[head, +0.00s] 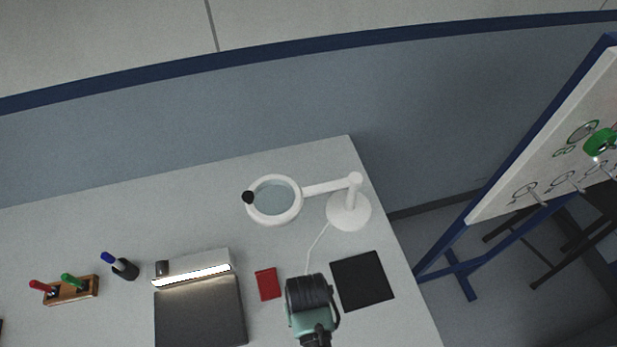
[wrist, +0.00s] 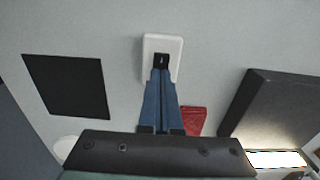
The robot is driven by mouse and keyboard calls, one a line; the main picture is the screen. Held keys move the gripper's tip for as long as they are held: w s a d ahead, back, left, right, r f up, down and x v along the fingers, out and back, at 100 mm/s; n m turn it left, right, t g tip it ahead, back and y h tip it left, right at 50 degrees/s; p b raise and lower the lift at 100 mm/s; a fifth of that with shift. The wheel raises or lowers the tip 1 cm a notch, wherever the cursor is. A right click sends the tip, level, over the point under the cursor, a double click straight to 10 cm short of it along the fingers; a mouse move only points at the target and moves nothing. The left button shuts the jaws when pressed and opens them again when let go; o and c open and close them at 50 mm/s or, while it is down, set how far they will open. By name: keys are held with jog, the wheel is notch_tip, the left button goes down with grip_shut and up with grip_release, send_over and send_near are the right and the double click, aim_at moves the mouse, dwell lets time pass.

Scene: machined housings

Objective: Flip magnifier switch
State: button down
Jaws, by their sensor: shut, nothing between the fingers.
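The magnifier (head: 298,190) stands on the table, with a round white-rimmed lens, a white arm and a round white base. A thin cord runs from the base toward my gripper. In the wrist view a small white switch box (wrist: 173,43) with a black rocker (wrist: 161,61) lies on the table. My gripper (wrist: 160,72) is shut and empty, its blue fingertips over the near edge of the rocker; I cannot tell whether they touch it. In the head view my dark and teal wrist hides the fingertips and the switch box.
A black mat (head: 362,281) and a red item (head: 267,284) lie on either side of my gripper. A dark panel with a lit white bar (head: 192,274) is farther left. Marker holders (head: 72,290) stand at the left. A whiteboard (head: 560,150) is beyond the table's right edge.

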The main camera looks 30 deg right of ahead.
notch_tip(320, 180, up, 7)
jog(key=p, duration=0.7)
dwell(0.6)
